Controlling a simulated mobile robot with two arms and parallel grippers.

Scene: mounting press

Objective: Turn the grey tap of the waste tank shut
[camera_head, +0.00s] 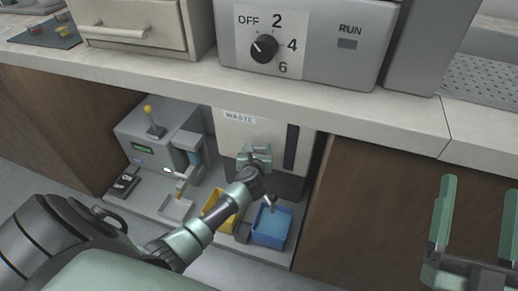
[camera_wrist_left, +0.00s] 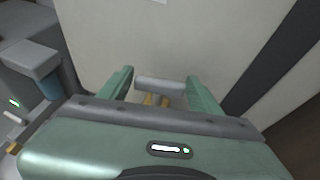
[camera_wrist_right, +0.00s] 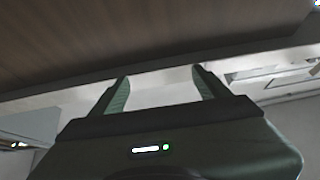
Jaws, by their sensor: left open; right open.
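The pale waste tank (camera_head: 270,128) with its WASTE label stands in the recess under the counter. My left gripper (camera_head: 256,152) is in front of the tank's lower face. In the left wrist view the grey tap handle (camera_wrist_left: 160,83) is a short bar lying crosswise between the open fingers of my left gripper (camera_wrist_left: 160,76). A yellowish part (camera_wrist_left: 154,100) shows below it. I cannot tell whether the fingers touch the bar. In the head view the handle is hidden by the gripper. My right gripper (camera_head: 480,190) is open and empty at the right, before the cabinet.
A yellow bin (camera_head: 218,208) and a blue bin (camera_head: 271,228) stand on the recess floor below my left gripper. A grey machine (camera_head: 150,140) with a yellow-knobbed lever stands left of the tank. The counter edge (camera_head: 330,112) overhangs. Brown cabinet panels flank the recess.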

